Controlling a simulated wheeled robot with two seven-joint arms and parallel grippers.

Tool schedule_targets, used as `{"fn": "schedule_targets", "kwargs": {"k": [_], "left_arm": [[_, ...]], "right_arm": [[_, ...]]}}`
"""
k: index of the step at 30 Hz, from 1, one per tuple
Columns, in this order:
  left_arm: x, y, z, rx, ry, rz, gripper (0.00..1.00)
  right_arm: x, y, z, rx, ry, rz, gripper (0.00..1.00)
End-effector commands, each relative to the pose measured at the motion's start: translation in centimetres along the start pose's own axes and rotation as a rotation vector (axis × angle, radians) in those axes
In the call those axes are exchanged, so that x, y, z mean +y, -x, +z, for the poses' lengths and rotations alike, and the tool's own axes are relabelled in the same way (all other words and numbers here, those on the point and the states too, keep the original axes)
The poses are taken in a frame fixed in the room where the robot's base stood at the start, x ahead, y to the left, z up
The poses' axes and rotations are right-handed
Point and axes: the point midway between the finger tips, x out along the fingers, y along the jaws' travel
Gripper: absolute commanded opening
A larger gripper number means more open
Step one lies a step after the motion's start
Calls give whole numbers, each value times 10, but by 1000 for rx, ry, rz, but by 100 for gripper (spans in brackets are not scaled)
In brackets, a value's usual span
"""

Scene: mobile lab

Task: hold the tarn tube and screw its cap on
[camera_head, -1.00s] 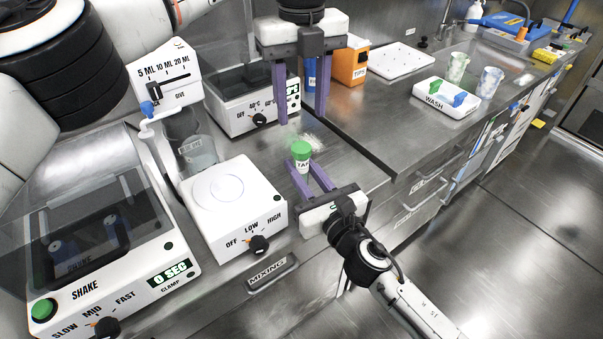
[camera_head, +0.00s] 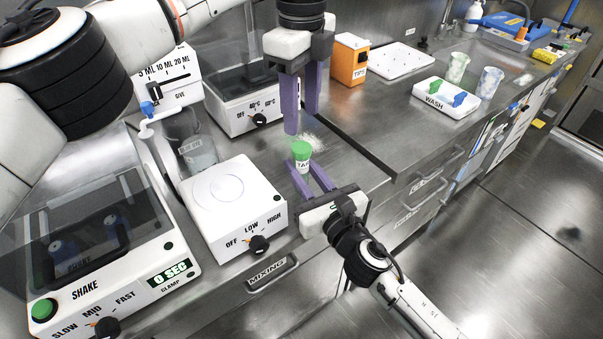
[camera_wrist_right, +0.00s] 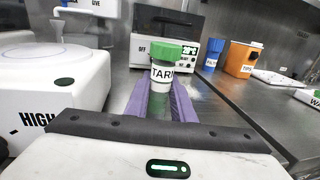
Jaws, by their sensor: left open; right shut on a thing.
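The tarn tube (camera_head: 302,164) has a white label and stands upright between the purple fingers of my right gripper (camera_head: 304,166), which is shut on it. Its green cap (camera_head: 302,149) sits on top of the tube; whether it is screwed tight cannot be told.
A white stirrer (camera_head: 235,210) with an OFF/LOW/HIGH knob stands left of the tube. A heater box (camera_head: 232,112) is behind it. A shaker (camera_head: 100,240) is at the left. An orange tips box (camera_head: 350,60) and a wash tray (camera_head: 446,97) stand further right.

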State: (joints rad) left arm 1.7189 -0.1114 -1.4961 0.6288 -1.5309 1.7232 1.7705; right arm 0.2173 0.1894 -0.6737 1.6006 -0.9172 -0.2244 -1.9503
Motion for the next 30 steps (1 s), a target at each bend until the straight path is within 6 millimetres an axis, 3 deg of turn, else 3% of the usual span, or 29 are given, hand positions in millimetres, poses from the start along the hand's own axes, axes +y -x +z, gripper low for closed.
{"fn": "schedule_targets", "kwargs": {"k": [12,25,26,30], "left_arm": [[1,-61,0,0,0,2,45],[0,-71,0,0,0,1,45],[0,-71,0,0,0,1,43],[0,-71,0,0,0,1,20]], "right_arm": [[0,0,0,0,0,0,0],[0,0,0,1,0,0,0],[0,0,0,1,0,0,0],[0,0,0,1,0,0,0]]}}
